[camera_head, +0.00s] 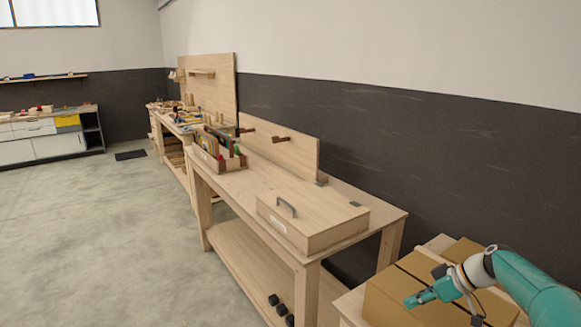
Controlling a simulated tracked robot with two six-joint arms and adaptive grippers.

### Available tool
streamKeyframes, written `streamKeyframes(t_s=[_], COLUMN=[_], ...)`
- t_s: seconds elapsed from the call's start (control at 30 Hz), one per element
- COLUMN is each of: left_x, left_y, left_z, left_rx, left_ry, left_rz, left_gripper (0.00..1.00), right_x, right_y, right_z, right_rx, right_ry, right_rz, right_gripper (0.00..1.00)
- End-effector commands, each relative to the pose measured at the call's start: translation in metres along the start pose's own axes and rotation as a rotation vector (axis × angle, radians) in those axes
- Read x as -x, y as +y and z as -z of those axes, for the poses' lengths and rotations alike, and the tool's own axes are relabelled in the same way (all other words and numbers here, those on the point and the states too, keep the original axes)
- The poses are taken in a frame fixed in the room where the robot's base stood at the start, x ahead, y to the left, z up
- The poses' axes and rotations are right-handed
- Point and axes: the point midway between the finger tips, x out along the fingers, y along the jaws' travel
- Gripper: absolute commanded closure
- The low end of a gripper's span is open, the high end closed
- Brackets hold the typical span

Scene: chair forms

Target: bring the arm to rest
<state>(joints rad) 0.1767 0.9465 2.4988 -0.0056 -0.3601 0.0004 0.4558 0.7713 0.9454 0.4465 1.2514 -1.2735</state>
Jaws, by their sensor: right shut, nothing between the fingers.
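My right arm comes in from the lower right in teal. Its gripper (420,298) points left, shut and empty, in front of cardboard boxes. It looks apart from the wooden workbench to its left. My left gripper is not in view.
Cardboard boxes (392,297) stand on a wooden surface at the lower right, behind my right gripper. A workbench (350,193) holds a closed wooden box with a grey handle (318,230) and a tool crate (216,160). Open concrete floor (100,240) lies to the left.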

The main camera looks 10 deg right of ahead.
Motion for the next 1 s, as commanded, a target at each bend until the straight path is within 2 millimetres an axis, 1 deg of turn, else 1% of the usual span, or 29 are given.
streamKeyframes(t_s=[0.03,0.07,0.1,0.17,0.2,0.27,0.3,0.37,0.4,0.47,0.5,0.57,0.6,0.7,0.73,0.8,0.87,0.93,1.0], left_x=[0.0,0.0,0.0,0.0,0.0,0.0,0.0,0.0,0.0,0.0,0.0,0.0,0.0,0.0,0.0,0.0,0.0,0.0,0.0], left_y=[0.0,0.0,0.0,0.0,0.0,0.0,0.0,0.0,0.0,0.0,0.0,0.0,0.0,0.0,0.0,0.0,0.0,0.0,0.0], left_z=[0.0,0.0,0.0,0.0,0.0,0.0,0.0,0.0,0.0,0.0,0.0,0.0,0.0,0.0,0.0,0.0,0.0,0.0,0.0], left_rx=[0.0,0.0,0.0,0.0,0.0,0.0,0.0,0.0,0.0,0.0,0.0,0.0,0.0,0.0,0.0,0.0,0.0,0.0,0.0], left_ry=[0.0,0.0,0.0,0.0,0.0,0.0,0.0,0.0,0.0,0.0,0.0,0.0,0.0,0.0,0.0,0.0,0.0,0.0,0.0], left_rz=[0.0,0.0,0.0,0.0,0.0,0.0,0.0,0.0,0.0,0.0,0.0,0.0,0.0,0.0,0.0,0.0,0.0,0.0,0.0], left_gripper=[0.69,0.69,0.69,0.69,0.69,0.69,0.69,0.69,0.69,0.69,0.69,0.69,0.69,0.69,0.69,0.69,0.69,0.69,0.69], right_x=[-0.039,-0.058,-0.084,-0.12,-0.141,-0.172,-0.19,-0.213,-0.225,-0.239,-0.246,-0.251,-0.252,-0.246,-0.243,-0.236,-0.234,-0.237,-0.242], right_y=[-0.019,-0.029,-0.043,-0.066,-0.083,-0.109,-0.128,-0.157,-0.177,-0.207,-0.227,-0.256,-0.275,-0.315,-0.325,-0.339,-0.345,-0.339,-0.326], right_z=[-0.01,-0.017,-0.027,-0.045,-0.06,-0.083,-0.1,-0.127,-0.146,-0.176,-0.195,-0.224,-0.242,-0.282,-0.292,-0.306,-0.307,-0.302,-0.292], right_rx=[-0.021,-0.039,-0.064,-0.106,-0.136,-0.179,-0.209,-0.253,-0.279,-0.321,-0.347,-0.389,-0.417,-0.503,-0.535,-0.596,-0.668,-0.733,-0.79], right_ry=[-0.047,-0.073,-0.111,-0.17,-0.212,-0.276,-0.319,-0.385,-0.427,-0.487,-0.522,-0.567,-0.592,-0.624,-0.624,-0.602,-0.553,-0.487,-0.419], right_rz=[0.059,0.083,0.109,0.141,0.158,0.173,0.178,0.179,0.174,0.161,0.148,0.121,0.101,0.036,0.013,-0.045,-0.084,-0.139,-0.187], right_gripper=[1.0,1.0,1.0,1.0,1.0,1.0,1.0,1.0,1.0,1.0,1.0,1.0,1.0,1.0,1.0,1.0,1.0,1.0,1.0])
